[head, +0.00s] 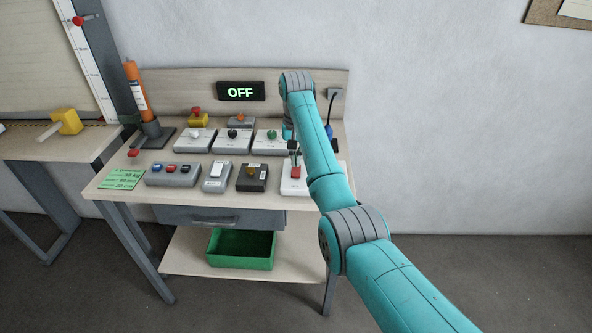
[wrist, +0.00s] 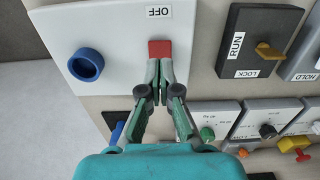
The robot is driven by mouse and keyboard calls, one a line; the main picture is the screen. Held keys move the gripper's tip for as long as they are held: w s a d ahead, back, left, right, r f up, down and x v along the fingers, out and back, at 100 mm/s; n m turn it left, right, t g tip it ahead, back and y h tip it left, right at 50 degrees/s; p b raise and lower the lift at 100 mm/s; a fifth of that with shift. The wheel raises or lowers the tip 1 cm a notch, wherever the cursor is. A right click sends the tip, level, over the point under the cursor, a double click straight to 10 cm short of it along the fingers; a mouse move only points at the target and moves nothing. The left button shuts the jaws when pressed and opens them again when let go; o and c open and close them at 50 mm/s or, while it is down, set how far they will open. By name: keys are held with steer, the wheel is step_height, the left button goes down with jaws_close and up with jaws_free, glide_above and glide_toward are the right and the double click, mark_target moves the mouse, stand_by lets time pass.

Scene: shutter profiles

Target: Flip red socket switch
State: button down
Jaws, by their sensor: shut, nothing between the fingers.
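The red socket switch (head: 295,170) is a small red rocker on a white plate (head: 289,185) at the right front of the bench. In the wrist view the red switch (wrist: 160,49) sits just past my fingertips, with an OFF label beside it. A blue round socket (wrist: 86,65) is on the same plate (wrist: 115,25). My gripper (wrist: 157,92) is shut and empty, its tips at the near edge of the red switch; I cannot tell whether they touch. In the head view my arm hides the plate's right part.
A black RUN/LOCK box (head: 252,178) with a yellow knob, a light switch box (head: 216,176) and a button box (head: 172,174) stand to the left. More knob boxes stand behind. A display (head: 241,91) reads OFF. A green bin (head: 240,249) is on the lower shelf.

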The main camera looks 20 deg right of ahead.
mark_target(296, 174)
steer(key=shift+r, duration=1.6)
